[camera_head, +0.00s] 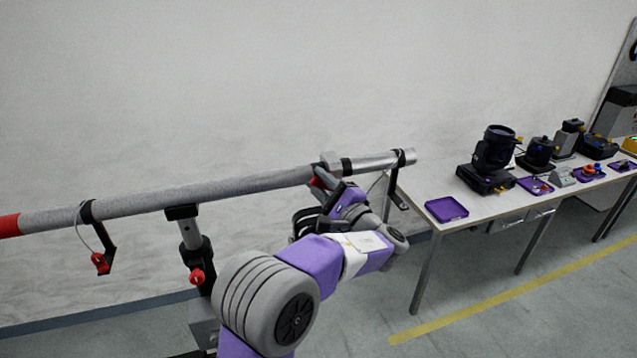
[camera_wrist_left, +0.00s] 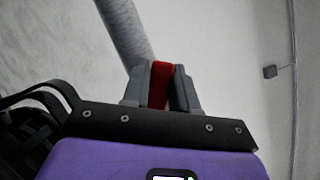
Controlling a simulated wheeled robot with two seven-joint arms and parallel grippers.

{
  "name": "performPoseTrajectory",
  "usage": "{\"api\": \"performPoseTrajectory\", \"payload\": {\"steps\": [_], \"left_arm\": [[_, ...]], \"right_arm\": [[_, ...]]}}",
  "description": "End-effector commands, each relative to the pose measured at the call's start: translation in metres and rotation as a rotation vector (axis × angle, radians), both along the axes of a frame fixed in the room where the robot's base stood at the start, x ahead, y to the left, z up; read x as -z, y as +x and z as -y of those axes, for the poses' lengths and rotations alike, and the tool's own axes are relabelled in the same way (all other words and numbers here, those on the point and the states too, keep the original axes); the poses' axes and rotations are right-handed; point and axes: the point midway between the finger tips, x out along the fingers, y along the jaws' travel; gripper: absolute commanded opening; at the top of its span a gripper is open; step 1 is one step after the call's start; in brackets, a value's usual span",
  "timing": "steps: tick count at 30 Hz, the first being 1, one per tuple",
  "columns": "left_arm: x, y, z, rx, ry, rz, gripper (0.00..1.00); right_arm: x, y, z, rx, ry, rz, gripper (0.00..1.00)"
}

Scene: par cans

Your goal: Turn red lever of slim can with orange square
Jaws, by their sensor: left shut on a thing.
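My left gripper (camera_head: 322,178) is up at the grey pipe, near its right part. In the left wrist view its two grey fingers (camera_wrist_left: 160,88) are shut on a red lever (camera_wrist_left: 160,84), with the pipe (camera_wrist_left: 124,30) just beyond. A bit of the red lever also shows in the head view (camera_head: 315,183). A dark ribbed body with a curved black bracket (camera_wrist_left: 30,110) shows at the left of the wrist view, probably a can. No orange square can be made out; my arm covers much of this spot. My right gripper is in neither view.
The pipe (camera_head: 240,188) runs across on a black stand (camera_head: 197,258) with a red knob. A black clamp with a red end (camera_head: 100,262) hangs at left. At right, a white table (camera_head: 425,190) bears a purple tray (camera_head: 447,209) and several stage lights (camera_head: 493,160).

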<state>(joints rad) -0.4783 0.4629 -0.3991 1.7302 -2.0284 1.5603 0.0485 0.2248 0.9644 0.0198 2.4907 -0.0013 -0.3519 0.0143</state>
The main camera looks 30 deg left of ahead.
Motion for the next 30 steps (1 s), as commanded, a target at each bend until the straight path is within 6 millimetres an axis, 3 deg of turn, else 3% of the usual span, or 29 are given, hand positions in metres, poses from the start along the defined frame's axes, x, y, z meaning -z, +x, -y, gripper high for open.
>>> {"api": "performPoseTrajectory", "payload": {"steps": [20, 21, 24, 30], "left_arm": [[-0.0028, 0.002, 0.002, 0.001, 0.048, -0.057, 0.0], [-0.0028, 0.002, 0.002, 0.001, 0.048, -0.057, 0.32], [-0.0029, 0.002, 0.0019, 0.0, 0.047, -0.056, 0.48], [-0.0031, 0.0019, 0.0016, 0.0, 0.047, -0.055, 0.49]], "right_arm": [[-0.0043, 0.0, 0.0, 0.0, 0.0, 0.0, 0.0], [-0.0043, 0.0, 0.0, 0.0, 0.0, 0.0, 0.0], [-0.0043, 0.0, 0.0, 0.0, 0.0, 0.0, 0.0], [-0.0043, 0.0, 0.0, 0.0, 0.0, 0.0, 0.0]]}}
